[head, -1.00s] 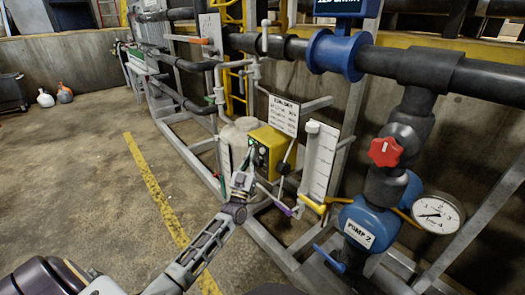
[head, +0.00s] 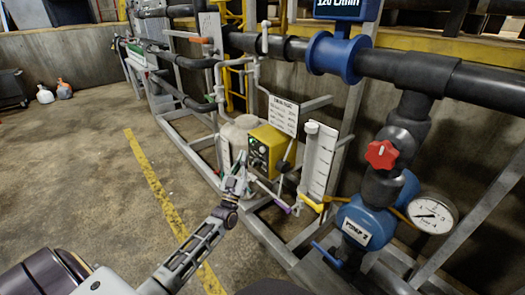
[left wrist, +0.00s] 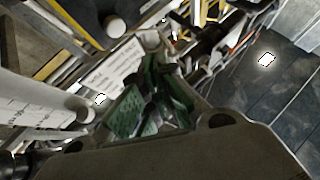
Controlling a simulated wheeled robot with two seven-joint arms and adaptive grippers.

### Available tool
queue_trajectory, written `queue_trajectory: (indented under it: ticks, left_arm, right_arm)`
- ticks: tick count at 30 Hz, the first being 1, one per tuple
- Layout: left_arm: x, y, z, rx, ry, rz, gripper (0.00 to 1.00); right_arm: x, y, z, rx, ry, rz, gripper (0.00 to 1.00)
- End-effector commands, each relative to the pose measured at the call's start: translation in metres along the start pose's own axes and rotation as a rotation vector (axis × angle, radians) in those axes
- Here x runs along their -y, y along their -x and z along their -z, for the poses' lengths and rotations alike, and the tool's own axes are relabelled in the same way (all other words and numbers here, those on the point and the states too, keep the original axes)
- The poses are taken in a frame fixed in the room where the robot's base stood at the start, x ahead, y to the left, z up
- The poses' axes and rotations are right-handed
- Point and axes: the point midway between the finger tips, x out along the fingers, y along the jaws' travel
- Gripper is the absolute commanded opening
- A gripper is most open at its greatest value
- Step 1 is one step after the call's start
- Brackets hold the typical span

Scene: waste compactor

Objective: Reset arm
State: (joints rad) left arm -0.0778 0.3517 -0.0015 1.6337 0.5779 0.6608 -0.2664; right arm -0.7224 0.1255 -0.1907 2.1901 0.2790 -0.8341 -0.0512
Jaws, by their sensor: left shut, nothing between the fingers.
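My left gripper (head: 236,178) shows in the head view, at the end of my arm that comes up from the lower left. It is in front of the yellow control box (head: 268,148) and the pale tank (head: 235,138), apart from the box. Its green-padded fingers also show in the left wrist view (left wrist: 152,100), close together with nothing between them. My right gripper does not show in either view.
A clear flow tube (head: 319,160), a blue pump (head: 362,222), a red knob (head: 381,154) and a pressure gauge (head: 433,214) stand to the right on the grey pipe frame. The concrete floor with its yellow line (head: 152,180) is clear on the left.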

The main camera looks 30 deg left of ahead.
Motion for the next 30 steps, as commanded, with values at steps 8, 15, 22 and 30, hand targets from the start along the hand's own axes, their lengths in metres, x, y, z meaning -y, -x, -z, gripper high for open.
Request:
queue_trajectory:
  ticks: [8,15,22,30]
  left_arm:
    - [0.0,0.0,0.0,0.0,0.001,0.0,0.0]
    - [-0.003,0.0,-0.011,0.049,0.031,-0.012,0.0]
    - [-0.014,0.005,-0.047,0.215,0.055,-0.058,0.0]
    - [-0.034,0.017,-0.085,0.436,0.063,-0.129,0.0]
  right_arm:
    - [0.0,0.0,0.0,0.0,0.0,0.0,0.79]
    - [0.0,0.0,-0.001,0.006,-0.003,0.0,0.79]
    - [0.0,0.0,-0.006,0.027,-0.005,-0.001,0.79]
    - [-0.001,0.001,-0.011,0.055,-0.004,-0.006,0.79]
